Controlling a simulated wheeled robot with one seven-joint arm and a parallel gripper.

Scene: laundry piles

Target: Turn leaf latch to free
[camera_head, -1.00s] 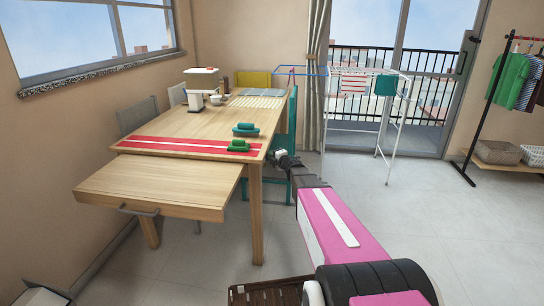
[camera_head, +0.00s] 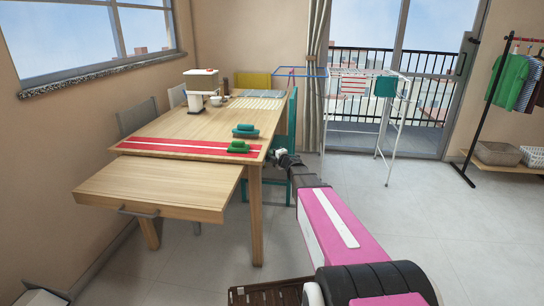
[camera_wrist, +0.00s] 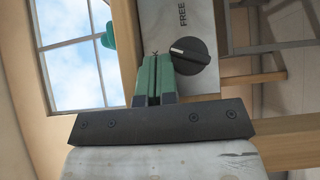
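The leaf latch is a round black knob (camera_wrist: 188,56) on a grey plate (camera_wrist: 208,85), seen in the wrist view. The word FREE is printed above the knob. My gripper (camera_wrist: 157,58) has two green fingers side by side, closed together with nothing visible between them. The fingertips are just left of the knob and overlap its edge in the picture; I cannot tell if they touch. In the head view, my gripper (camera_head: 272,155) is at the table's right edge, and the knob cannot be made out.
The wooden table (camera_head: 190,122) has a lower leaf (camera_head: 150,186) extending at the near end. A red runner (camera_head: 180,147), green items (camera_head: 238,147) and a coffee machine (camera_head: 201,92) are on top. A teal chair (camera_head: 291,115) stands close behind my gripper. The floor at right is open.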

